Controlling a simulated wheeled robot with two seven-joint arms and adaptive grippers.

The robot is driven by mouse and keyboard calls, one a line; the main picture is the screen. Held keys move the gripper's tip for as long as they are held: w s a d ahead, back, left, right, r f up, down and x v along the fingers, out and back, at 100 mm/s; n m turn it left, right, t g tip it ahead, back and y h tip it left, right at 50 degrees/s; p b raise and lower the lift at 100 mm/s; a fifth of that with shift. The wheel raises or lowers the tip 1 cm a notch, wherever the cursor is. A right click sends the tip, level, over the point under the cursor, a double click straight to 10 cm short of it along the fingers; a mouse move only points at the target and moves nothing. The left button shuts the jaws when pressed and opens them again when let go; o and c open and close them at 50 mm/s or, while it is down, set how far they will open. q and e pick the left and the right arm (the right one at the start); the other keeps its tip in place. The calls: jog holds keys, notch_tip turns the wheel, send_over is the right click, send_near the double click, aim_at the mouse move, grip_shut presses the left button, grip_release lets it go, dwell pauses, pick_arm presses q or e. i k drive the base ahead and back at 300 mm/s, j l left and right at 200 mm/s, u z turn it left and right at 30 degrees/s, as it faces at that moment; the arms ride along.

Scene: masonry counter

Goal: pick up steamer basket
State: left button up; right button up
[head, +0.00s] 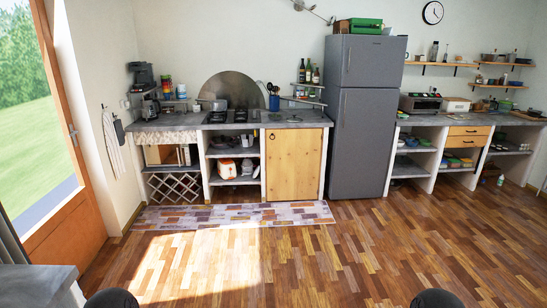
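I cannot make out a steamer basket for certain in the head view. Small kitchen items stand on the masonry counter (160,123) across the room and on the right counter (445,120), too small to tell apart. Several bowls and pots sit on the wall shelves at the right, also too small to name surely. Neither of my grippers is in view; only two dark rounded parts, probably of my arms, show at the bottom edge.
A grey fridge (362,130) stands between the two counters. A patchwork rug (235,215) lies before the left counter. The wooden floor (330,262) is clear. A grey-topped unit (35,285) is close at the lower left, near an orange-framed glass door (75,190).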

aim_at(272, 118)
jog(key=i, duration=3.95)
